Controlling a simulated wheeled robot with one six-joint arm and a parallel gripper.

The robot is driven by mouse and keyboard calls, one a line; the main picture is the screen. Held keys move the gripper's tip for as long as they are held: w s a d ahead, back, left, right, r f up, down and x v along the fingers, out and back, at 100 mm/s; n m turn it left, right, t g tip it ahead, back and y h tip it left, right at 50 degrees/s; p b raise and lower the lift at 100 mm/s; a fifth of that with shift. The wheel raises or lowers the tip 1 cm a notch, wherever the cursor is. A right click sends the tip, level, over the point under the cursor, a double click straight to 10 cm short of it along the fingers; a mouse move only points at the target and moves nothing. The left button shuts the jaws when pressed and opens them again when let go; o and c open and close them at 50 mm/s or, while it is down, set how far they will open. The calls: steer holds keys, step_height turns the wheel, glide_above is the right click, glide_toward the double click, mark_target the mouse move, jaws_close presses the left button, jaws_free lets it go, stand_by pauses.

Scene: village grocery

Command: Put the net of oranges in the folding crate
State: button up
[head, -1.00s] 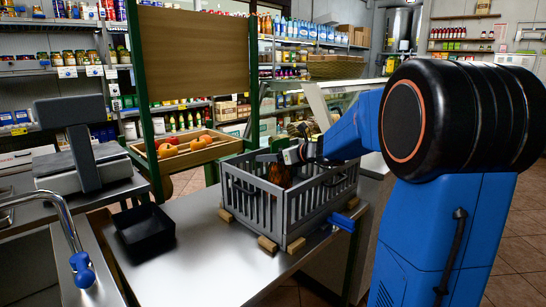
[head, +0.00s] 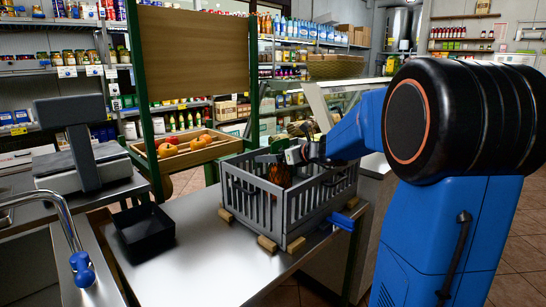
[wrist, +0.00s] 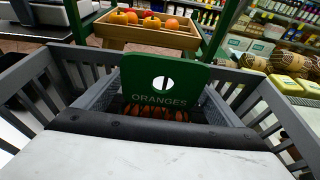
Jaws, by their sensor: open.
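The grey folding crate (head: 270,208) stands open on the steel counter; its slatted walls also show in the wrist view (wrist: 50,85). The net of oranges (head: 279,176) is inside the crate, partly hidden by the walls. In the wrist view its green header card (wrist: 160,82), marked ORANGES, stands up, with the oranges (wrist: 155,110) low behind my gripper's dark edge. My gripper (head: 270,157) is open, at the crate's rim height just above the net. Whether the net touches the crate floor is hidden.
A wooden tray of loose fruit (head: 185,150) is behind the crate. A black bin (head: 145,232) and a scale (head: 85,165) stand to the left. Wooden blocks (head: 268,243) sit at the crate's base. The counter's front (head: 205,265) is clear.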

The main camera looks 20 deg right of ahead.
steer(key=v, duration=1.1)
